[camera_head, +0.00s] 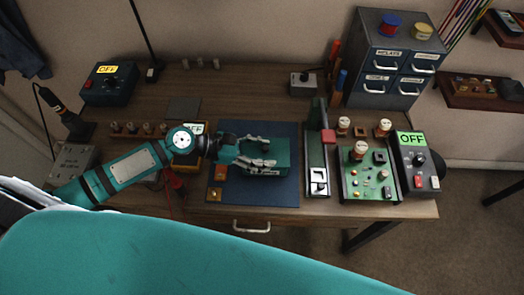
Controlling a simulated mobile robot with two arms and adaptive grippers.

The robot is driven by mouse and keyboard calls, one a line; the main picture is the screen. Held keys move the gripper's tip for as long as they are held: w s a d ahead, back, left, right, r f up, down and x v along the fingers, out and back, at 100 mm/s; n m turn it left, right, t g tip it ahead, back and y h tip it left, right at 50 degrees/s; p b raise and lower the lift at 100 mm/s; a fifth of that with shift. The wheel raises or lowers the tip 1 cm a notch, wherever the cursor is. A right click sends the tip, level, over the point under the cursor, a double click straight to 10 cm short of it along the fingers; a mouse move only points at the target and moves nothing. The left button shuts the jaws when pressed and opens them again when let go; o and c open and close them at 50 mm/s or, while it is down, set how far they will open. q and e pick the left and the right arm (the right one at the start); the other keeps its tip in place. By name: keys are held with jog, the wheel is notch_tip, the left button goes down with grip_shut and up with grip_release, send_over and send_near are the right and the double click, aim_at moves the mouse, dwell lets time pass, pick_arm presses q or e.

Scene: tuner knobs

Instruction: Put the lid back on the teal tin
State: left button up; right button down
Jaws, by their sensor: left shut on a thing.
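The teal tin (284,157) sits on the dark blue mat (270,195) in the middle of the table. My left gripper (267,152) comes in from the left and lies over the tin, with its fingers across the top. It is shut on a flat teal piece that looks like the lid, mostly hidden by the fingers. I cannot tell the lid's edges from the tin, nor whether the lid rests on it or hangs just above. My right gripper is not in view.
Small blocks (221,172) lie on the mat's left edge. A green circuit board (367,185) with knobs and a grey box reading OFF (413,160) stand to the right. A grey drawer cabinet (391,65) is at the back right. The table's back middle is mostly clear.

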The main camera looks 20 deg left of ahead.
pick_arm(q)
jog(key=shift+p, duration=0.3)
dwell(0.7)
jog(key=shift+f, duration=0.35)
dwell(0.3)
jog(key=o, duration=1.2)
jog(key=shift+o, duration=0.2)
jog(key=shift+a, duration=0.1)
jog(key=v, duration=1.2)
